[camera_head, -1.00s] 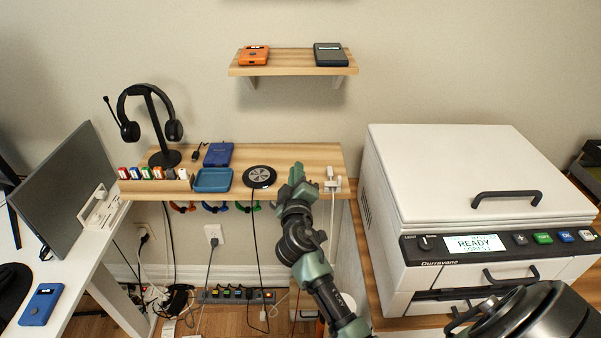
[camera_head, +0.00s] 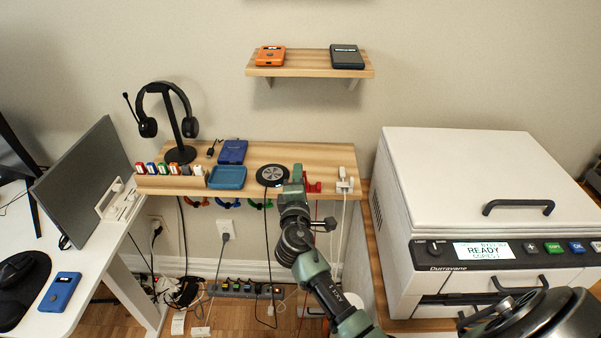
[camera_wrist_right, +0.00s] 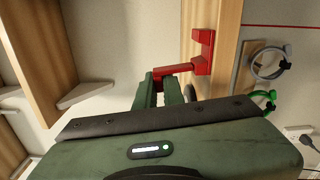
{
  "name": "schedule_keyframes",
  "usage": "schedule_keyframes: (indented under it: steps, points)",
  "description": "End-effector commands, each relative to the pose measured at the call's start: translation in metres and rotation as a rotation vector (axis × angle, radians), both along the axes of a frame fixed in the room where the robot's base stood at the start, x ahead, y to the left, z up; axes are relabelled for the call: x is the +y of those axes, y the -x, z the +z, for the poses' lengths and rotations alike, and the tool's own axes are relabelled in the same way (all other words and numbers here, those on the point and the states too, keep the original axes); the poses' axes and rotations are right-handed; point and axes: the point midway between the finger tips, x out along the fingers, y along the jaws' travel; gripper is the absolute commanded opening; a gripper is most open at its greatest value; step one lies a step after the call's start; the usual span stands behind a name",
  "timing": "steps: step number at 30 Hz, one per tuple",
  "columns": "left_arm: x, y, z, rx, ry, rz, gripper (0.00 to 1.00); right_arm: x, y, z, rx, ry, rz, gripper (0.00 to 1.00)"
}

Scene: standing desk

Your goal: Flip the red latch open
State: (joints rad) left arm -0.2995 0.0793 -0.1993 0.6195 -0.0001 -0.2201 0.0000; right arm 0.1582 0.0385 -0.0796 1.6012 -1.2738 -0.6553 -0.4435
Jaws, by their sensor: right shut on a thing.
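The red latch (camera_head: 312,187) is at the front edge of the wooden desk shelf, right of the black round puck. In the right wrist view the red latch (camera_wrist_right: 203,52) has an upright block on the wood and an arm reaching left to my fingers. My right gripper (camera_head: 297,178) is at the shelf's front edge, just left of the latch's visible part. In the wrist view my right gripper (camera_wrist_right: 168,82) is shut on the latch's arm. The fingers hide part of that arm. My left gripper is not in view.
The black puck (camera_head: 272,175) and blue tray (camera_head: 227,184) are left of my gripper. A white plug holder (camera_head: 345,184) with a cable is to the right. A large white printer (camera_head: 455,180) stands farther right. Grey (camera_wrist_right: 262,65) and green cable clips (camera_wrist_right: 265,97) are near the latch.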

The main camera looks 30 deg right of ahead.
Motion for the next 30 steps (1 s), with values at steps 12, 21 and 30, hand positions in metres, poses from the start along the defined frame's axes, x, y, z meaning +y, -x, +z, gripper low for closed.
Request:
schedule_keyframes:
  steps: [12,21,30]
  points:
    - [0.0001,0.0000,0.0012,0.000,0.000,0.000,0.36,0.0025,-0.0010,-0.0019,0.029,0.047,0.002,0.00]
    - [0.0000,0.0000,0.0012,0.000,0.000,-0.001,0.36,0.0026,-0.0009,-0.0022,0.030,0.046,0.002,0.23]
    - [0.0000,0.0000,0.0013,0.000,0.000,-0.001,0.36,0.0020,-0.0008,-0.0017,0.028,0.045,0.001,0.31]
